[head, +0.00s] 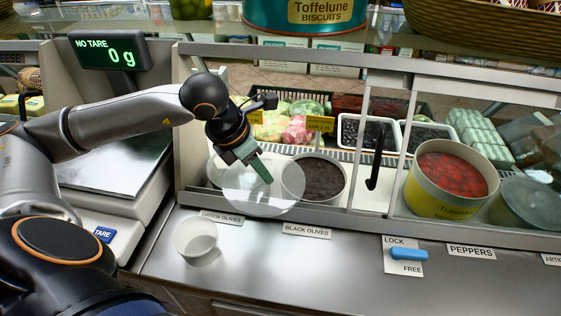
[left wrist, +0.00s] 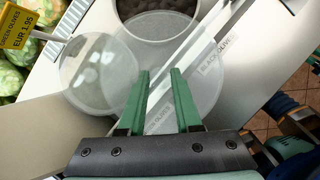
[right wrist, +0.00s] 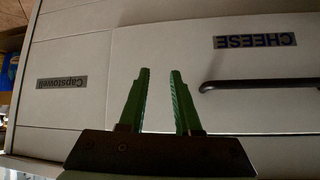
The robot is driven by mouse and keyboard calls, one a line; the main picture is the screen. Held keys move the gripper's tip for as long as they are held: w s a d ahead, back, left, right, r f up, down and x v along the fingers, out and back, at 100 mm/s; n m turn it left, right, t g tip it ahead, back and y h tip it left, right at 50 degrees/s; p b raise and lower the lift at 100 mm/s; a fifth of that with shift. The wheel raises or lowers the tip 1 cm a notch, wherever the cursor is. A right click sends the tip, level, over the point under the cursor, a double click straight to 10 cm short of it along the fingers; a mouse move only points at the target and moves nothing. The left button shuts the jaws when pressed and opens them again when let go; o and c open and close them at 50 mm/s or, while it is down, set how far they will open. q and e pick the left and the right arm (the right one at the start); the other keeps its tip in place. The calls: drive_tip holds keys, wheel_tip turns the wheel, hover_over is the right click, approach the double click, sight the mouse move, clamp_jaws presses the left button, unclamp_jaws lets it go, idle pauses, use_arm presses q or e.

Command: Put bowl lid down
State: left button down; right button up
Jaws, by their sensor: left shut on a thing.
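The bowl lid (head: 280,200) is a clear, pale round disc in the head view. My left gripper (head: 262,172) is shut on it and holds it tilted at the front edge of the counter case, in front of the black olives bowl (head: 318,180). In the left wrist view the see-through lid (left wrist: 207,75) spreads beyond the green fingertips (left wrist: 160,75). A pale round bowl (left wrist: 95,75) shows beside it, partly behind the lid. My right gripper (right wrist: 160,75) is open and empty, facing cabinet fronts in the right wrist view.
A small white cup (head: 195,237) stands on the steel ledge near the GREEN OLIVES label. A scale (head: 115,170) is at left. A black hook-like handle (head: 375,157) and the peppers tub (head: 430,198) are at right. The ledge's middle (head: 330,275) is clear.

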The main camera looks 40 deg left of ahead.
sight(253, 186)
use_arm(q)
drive_tip(key=shift+s+a+b, duration=0.25)
drive_tip(key=shift+s+a, duration=0.05)
drive_tip(key=shift+s, duration=0.5)
drive_tip(key=shift+s+a+b, duration=0.2)
drive_tip(key=shift+s+a, duration=0.05)
drive_tip(key=shift+s, duration=0.65)
drive_tip(key=shift+d, duration=0.1)
